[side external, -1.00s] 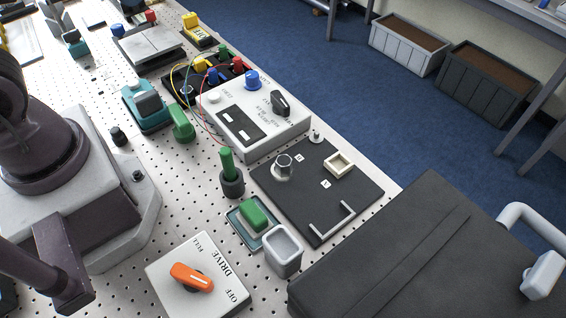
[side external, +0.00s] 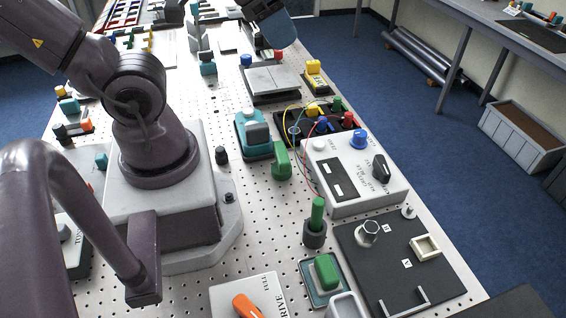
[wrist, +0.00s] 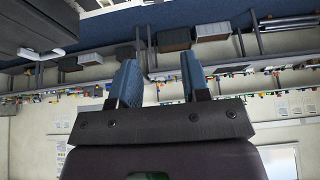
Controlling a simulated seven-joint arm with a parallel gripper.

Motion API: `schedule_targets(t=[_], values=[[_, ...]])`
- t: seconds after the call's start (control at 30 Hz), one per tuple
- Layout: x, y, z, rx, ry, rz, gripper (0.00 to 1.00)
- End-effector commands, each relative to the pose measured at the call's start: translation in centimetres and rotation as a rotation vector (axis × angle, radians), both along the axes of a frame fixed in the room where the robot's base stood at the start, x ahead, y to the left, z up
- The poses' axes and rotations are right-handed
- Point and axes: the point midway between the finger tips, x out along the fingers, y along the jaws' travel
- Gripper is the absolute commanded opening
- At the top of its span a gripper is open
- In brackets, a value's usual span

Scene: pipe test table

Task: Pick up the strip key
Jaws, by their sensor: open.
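I cannot tell which piece is the strip key. Candidates on the perforated table include a green peg (side external: 317,212) upright in a dark round holder, a green block (side external: 327,271) on a teal tray, and a green piece (side external: 282,160) beside the white control box. My gripper (side external: 279,28) is at the top of the side view, above the far part of the table and away from these green pieces. In the wrist view my gripper (wrist: 160,84) has its two blue fingers apart with nothing between them. It faces the room and wall, not the table top.
The white control box (side external: 352,176) with knobs stands at the table's right edge. A black panel (side external: 375,285) with fittings lies nearer. A teal block (side external: 253,140), a grey plate (side external: 273,82) and a box with an orange knob (side external: 222,298) also stand on the table.

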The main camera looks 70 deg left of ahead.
Motion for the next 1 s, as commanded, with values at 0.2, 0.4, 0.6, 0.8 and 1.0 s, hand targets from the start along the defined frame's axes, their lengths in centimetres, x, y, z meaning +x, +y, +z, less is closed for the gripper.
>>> schedule_targets(t=[0.2, 0.4, 0.6, 0.8, 1.0], values=[[0.0, 0.0, 0.0, 0.0, 0.0, 0.0, 0.43], [0.0, 0.0, 0.0, 0.0, 0.0, 0.0, 0.57], [0.0, 0.0, 0.0, 0.0, 0.0, 0.001, 0.57], [0.5, 1.7, -2.3, 0.004, 0.115, 0.087, 0.57], [1.4, 5.0, -8.3, 0.064, 0.362, 0.032, 0.57]])
